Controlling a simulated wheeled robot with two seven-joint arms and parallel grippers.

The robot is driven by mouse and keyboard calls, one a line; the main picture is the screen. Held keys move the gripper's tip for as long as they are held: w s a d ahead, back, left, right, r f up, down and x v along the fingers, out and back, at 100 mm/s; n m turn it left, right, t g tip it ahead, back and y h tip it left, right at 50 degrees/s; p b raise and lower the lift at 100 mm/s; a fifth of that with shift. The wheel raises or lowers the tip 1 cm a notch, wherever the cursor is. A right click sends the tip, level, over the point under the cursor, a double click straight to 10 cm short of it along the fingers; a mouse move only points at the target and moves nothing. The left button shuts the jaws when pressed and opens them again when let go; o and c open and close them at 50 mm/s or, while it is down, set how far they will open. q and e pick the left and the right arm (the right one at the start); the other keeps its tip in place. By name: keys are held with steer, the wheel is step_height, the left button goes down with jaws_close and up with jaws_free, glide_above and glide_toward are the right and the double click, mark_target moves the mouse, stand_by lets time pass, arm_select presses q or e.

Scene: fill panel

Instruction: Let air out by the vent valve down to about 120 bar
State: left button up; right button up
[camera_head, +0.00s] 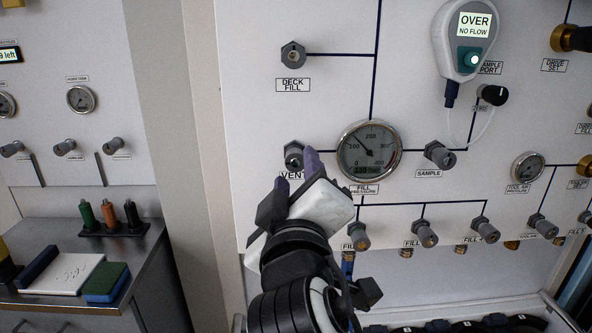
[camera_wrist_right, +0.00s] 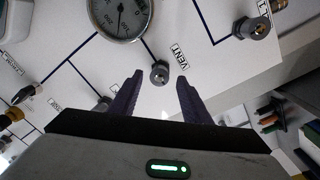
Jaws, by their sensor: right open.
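The vent valve (camera_head: 293,153) is a small grey knob on the white panel, left of the round fill pressure gauge (camera_head: 369,151). The gauge needle points up and left, between the 100 and 200 marks; its small digital readout is too blurred to read surely. My right gripper (camera_head: 297,174) is open at the vent valve, partly hiding its label. In the right wrist view the vent knob (camera_wrist_right: 160,73) sits between the two spread purple fingertips (camera_wrist_right: 159,80); I cannot tell whether they touch it. My left gripper is not in view.
The deck fill valve (camera_head: 292,55) is above and the sample valve (camera_head: 439,155) is right of the gauge. Several fill valves line the lower panel. A handheld meter (camera_head: 466,40) reads "OVER NO FLOW". A bench (camera_head: 65,318) with a notepad and coloured items is at left.

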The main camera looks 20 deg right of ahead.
steer(key=v, duration=0.7)
steer(key=shift+s+b, duration=0.15)
steer(key=shift+b, duration=0.3)
steer(key=shift+a+f, duration=0.1)
stand_by(1.0)
